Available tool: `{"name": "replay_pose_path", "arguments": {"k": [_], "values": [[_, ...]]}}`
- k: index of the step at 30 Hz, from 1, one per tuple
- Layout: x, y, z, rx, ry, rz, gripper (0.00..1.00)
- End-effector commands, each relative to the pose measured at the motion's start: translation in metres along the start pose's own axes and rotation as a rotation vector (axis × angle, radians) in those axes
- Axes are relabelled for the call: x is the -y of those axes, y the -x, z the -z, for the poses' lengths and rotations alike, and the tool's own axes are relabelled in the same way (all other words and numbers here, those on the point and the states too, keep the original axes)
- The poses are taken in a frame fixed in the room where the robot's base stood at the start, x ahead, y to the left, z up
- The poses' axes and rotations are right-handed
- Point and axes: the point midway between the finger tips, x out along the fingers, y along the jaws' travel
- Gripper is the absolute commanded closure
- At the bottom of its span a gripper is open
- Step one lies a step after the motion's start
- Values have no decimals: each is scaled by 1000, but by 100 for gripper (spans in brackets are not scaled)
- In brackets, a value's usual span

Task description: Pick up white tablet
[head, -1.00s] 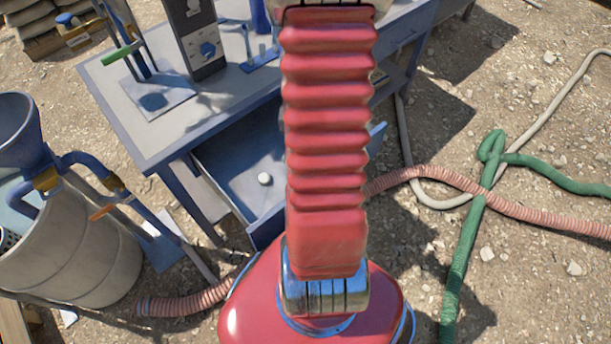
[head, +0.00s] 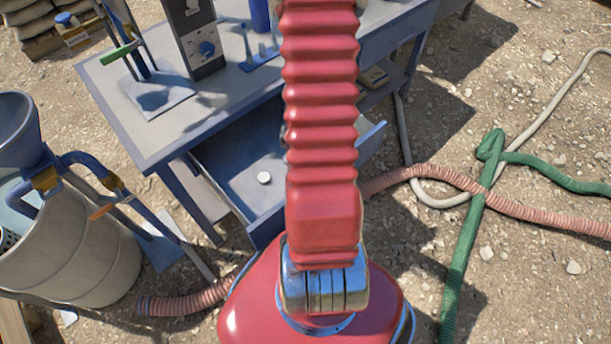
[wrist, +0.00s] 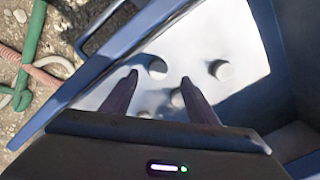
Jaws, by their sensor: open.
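A small round white tablet (head: 264,178) lies in the open blue drawer (head: 237,156) in the head view; my arm hides part of the drawer.
The drawer's blue walls (wrist: 268,45) stand close around my gripper. The workbench (head: 140,118) above the drawer carries a grey instrument box (head: 197,40) and stands. A drum (head: 85,255) with a funnel is at left. Hoses (head: 465,245) lie on the gravel at right.

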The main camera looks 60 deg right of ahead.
Motion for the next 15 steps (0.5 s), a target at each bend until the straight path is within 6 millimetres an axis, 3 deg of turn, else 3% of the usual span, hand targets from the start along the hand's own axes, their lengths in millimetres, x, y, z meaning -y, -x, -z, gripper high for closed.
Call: {"name": "replay_pose_path", "arguments": {"k": [4,15], "values": [[0,-10,0,0,0,0,46],[0,-12,0,-1,0,0,46]]}}
